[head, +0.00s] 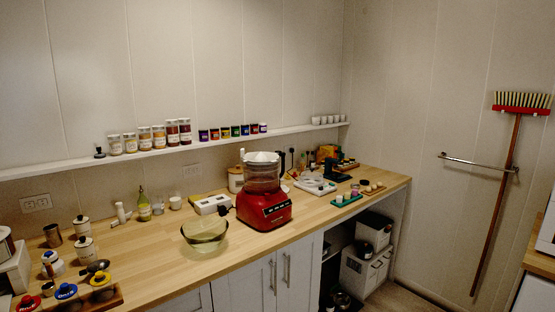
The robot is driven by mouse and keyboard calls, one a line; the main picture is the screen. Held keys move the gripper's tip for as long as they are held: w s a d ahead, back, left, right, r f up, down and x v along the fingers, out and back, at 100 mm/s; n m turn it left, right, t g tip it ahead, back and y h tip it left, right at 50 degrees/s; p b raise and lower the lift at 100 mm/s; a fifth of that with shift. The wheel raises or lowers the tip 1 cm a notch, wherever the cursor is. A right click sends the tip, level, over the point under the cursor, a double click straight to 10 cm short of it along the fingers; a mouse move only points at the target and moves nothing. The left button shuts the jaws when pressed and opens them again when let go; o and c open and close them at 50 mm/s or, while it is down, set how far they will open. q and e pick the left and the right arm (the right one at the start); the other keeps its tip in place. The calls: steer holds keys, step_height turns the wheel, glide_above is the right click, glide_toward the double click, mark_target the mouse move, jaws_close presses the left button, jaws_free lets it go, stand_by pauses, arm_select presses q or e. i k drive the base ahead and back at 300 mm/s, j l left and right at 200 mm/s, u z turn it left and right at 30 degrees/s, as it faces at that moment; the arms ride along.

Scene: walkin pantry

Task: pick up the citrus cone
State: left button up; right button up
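A red food processor (264,207) stands upright on the wooden counter near the middle of the head view. A pale, low-domed piece (262,157) sits on top of its clear bowl. It may be the citrus cone, but it is too small to tell for sure. No other clear cone shape stands out among the small items on the counter. Neither of my grippers is in view.
A glass bowl (205,232) stands at the counter's front edge, left of the processor. A white box-shaped item (212,204) lies behind it. Jars line the wall shelf (150,153). Several small items crowd the counter's left end. A broom (497,200) hangs at right.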

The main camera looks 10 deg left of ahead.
mark_target(260, 157)
steer(key=i+l, duration=0.75)
steer(key=l, duration=0.2)
